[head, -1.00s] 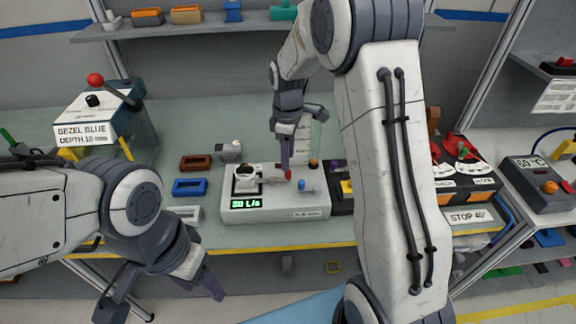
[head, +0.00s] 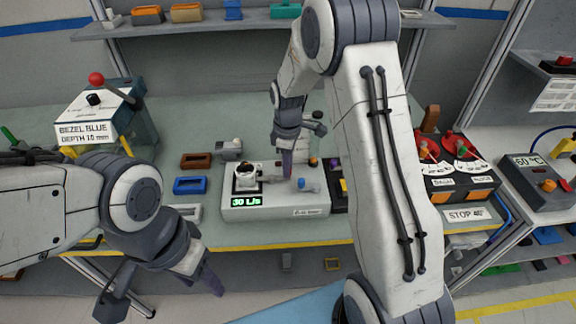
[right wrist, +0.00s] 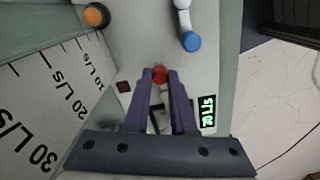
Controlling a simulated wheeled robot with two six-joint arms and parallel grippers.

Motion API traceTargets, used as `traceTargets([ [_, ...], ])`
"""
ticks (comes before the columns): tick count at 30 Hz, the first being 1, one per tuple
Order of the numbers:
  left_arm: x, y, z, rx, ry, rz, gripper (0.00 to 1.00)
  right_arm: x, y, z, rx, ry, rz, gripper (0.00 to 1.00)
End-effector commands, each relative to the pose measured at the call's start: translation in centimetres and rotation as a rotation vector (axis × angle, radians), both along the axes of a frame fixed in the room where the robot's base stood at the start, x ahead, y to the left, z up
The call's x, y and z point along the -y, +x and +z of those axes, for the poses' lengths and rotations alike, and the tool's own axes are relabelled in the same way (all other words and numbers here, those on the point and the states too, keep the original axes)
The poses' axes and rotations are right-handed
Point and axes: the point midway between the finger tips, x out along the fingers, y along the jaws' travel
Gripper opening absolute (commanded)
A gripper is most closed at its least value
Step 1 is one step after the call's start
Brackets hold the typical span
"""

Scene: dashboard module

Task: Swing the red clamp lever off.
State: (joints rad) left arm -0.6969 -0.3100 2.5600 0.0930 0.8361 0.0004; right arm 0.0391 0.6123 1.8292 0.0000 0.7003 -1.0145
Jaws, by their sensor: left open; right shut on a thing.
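The red clamp lever's tip (right wrist: 159,73) shows in the right wrist view between the fingertips of my right gripper (right wrist: 160,80), which is shut on it. In the head view my right gripper (head: 287,166) points down over the white module (head: 275,207), and its fingers hide the red tip. The rest of the lever is mostly hidden by the fingers in the wrist view. The module's green display (head: 245,202) reads 30 L/s. My left gripper (head: 162,290) is open and empty in front of the bench, low at the left.
A blue-capped lever (head: 306,185) stands on the module right of my right gripper. An orange knob (right wrist: 96,15) is near a printed L/s scale. Brown and blue (head: 190,186) frames lie left of the module. A dark panel with red dials (head: 460,180) stands right.

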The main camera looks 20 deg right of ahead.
Motion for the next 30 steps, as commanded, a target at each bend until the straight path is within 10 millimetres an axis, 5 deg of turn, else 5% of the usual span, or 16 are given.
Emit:
traceTargets([
  [11, 0.0, 0.0, 0.1, 0.0, 0.0, 0.0, 0.54, -0.2, -0.5, 0.1, 0.001, -0.001, -0.124, 0.0],
  [30, 0.0, 0.0, 0.6, 0.0, 0.0, 0.0, 0.54, -1.9, -2.5, 0.1, 0.0, 0.0, -0.704, 0.0],
])
